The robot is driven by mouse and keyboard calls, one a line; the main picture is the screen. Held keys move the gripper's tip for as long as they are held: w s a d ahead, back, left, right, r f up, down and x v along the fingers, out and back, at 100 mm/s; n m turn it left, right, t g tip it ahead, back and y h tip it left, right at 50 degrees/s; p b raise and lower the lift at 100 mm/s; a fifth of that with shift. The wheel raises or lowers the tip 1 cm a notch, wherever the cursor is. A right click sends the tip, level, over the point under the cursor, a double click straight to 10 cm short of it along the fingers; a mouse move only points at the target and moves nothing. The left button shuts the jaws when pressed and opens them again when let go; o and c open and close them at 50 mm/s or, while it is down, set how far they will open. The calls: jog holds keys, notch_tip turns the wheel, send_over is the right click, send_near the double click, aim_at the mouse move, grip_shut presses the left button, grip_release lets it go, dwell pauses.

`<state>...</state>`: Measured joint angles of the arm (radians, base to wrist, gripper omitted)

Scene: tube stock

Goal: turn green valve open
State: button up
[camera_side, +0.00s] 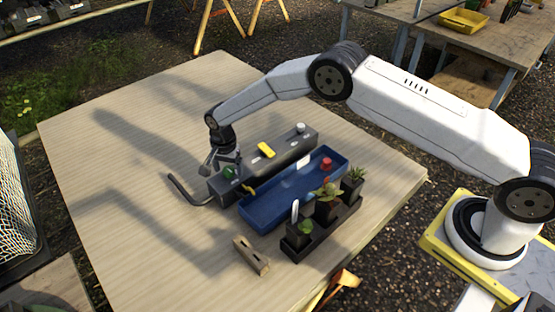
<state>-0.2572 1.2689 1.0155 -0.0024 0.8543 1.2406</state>
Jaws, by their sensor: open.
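The green valve (229,173) sits at the left end of the top of a long dark grey block (284,157). A yellow part (266,150) and a white part (300,127) are on the same block, further right. My gripper (217,168) is open, pointing down at the block's left end, close to the green valve. I cannot tell whether a finger touches the valve. The gripper partly covers that end of the block, and the valve's exact handle angle is too small to read.
A bent grey pipe (184,191) comes from the block's left end. In front stands a blue tray (270,208) with a red part (327,163). Potted plants in a dark holder (322,232) and a wooden piece (251,256) are nearer. The table (120,150) is clear at left.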

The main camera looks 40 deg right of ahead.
grip_shut()
jog(key=shift+n, duration=0.5)
jog(key=n, duration=0.3)
jog(key=shift+n, duration=0.3)
jog(key=n, duration=0.4)
jog(key=shift+n, duration=0.3)
jog(key=n, duration=0.8)
jog(key=shift+s+f+n, duration=0.1)
jog(key=shift+n, duration=0.2)
